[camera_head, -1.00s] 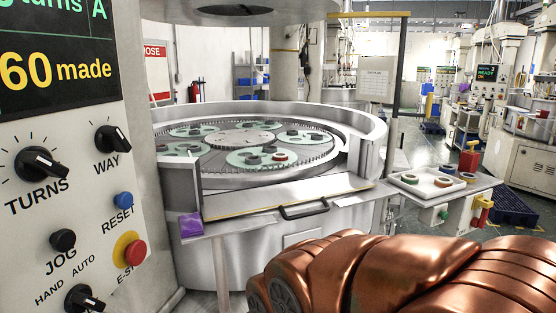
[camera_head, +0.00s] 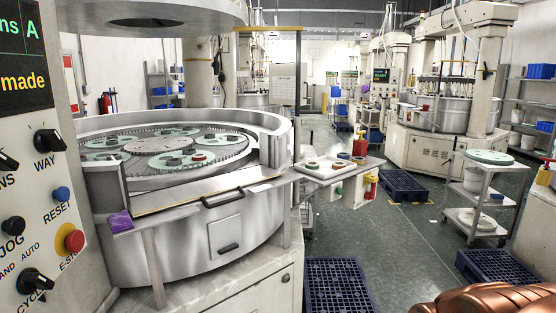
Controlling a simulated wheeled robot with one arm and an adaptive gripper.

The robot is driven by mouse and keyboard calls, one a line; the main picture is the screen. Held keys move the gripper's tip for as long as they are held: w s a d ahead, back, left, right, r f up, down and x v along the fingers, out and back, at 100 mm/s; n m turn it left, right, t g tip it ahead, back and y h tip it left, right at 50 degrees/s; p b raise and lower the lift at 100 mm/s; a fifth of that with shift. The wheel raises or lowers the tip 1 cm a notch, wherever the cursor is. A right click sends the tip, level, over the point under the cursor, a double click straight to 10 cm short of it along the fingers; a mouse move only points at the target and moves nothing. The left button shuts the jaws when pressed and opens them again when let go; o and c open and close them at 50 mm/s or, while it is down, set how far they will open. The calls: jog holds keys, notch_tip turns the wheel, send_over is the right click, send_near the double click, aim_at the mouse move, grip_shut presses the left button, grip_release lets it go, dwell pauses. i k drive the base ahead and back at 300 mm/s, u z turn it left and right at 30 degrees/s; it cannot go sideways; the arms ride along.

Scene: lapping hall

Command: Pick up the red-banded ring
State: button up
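A white tray (camera_head: 323,173) on the small side shelf right of the lapping machine holds several small rings. One ring in it (camera_head: 338,167) looks reddish-brown, and a green ring (camera_head: 312,165) lies to its left. Another small disc with a red top (camera_head: 199,156) sits on the lapping machine's plate. At this size I cannot tell for sure which one is the red-banded ring. My gripper is out of view; only a copper-coloured part of my arm shows at the bottom right.
The round lapping machine (camera_head: 225,240) fills the left middle, with a control panel (camera_head: 40,190) in front at left. Blue pallets (camera_head: 338,285) lie on the floor before the shelf and at right. A trolley (camera_head: 487,185) stands at right. Grey floor (camera_head: 410,240) is open between.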

aim_at(199, 157)
jog(key=z, duration=0.55)
jog(key=i, duration=1.5)
jog(key=u, duration=1.55)
jog(key=i, duration=0.75)
jog(key=u, duration=0.85)
